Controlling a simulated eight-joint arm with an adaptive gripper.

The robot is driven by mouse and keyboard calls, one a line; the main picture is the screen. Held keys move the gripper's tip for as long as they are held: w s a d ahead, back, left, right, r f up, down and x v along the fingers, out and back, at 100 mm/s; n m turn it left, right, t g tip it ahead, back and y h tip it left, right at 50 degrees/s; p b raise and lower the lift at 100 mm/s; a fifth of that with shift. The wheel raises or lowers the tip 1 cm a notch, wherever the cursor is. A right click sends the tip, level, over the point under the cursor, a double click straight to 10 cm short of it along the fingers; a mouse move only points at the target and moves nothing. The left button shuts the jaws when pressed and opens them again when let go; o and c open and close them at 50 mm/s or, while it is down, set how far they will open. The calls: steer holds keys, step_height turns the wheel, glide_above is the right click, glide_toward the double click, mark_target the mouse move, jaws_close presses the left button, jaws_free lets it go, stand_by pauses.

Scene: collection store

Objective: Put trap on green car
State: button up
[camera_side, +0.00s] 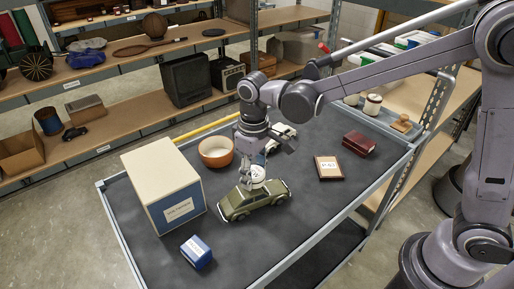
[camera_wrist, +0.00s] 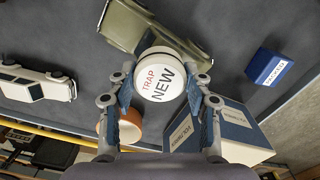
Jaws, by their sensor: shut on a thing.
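The trap (camera_side: 258,173) is a round white disc. In the wrist view the trap (camera_wrist: 160,78) shows the words "TRAP" and "NEW". My gripper (camera_side: 254,165) is shut on it, with one finger on each side in the wrist view (camera_wrist: 160,92). The green car (camera_side: 254,201) is an olive model on the cart top. In the side view the trap is at the car's roof; I cannot tell whether they touch. In the wrist view the trap overlaps the edge of the green car (camera_wrist: 146,26) and hides part of it.
A white and blue box (camera_side: 165,185) stands left of the green car, and a small blue box (camera_side: 196,252) lies in front. An orange bowl (camera_side: 216,152) and a white car (camera_side: 283,132) are behind. A framed card (camera_side: 328,168) and a dark red box (camera_side: 359,144) lie right.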

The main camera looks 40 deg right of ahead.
mark_target(255, 172)
steer(key=shift+f, duration=0.95)
steer(key=shift+f, duration=0.15)
steer(key=o, duration=1)
steer(key=shift+o, duration=0.2)
step_height(255, 172, up, 12)
steer(key=shift+d+r, duration=0.1)
steer(key=shift+r, duration=0.05)
steer(key=s+d+f+m+t, duration=0.3)
steer(key=s+d+t, duration=0.4)
steer(key=s+d, duration=0.4)
steer(key=d+m, duration=0.1)
steer(key=d, duration=0.3)
steer(key=shift+s+f, duration=0.15)
steer(key=shift+s, duration=0.2)
